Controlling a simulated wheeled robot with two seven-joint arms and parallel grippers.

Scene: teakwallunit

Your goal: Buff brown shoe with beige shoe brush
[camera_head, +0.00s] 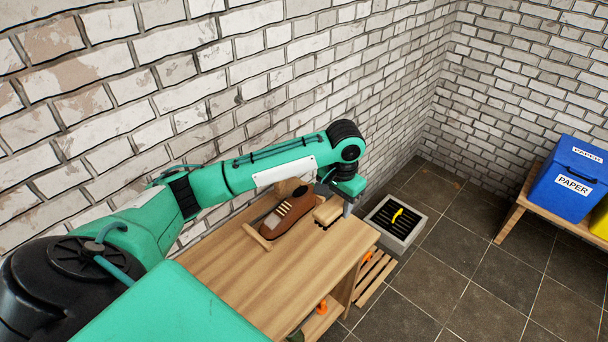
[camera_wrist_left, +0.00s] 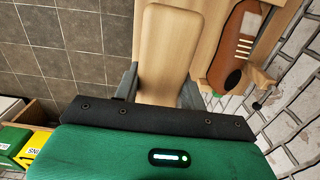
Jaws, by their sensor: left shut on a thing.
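The brown shoe (camera_head: 289,213) with pale laces lies on a wooden stand (camera_head: 258,237) near the wall side of the wooden table. The shoe also shows at the upper right of the left wrist view (camera_wrist_left: 233,50). My left gripper (camera_head: 344,206) is shut on the beige shoe brush (camera_head: 327,210), just to the right of the shoe in the head view. In the left wrist view the brush's long wooden back (camera_wrist_left: 163,55) sits between the two grey fingers, with a gap to the shoe. My right gripper is not in view.
The wooden table (camera_head: 235,280) is bare in front of the shoe. The brick wall (camera_head: 240,100) runs close behind. A grey box (camera_head: 396,222) with a black grate and a yellow item stands past the table's right end. A blue paper bin (camera_head: 570,180) is on a far-right bench.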

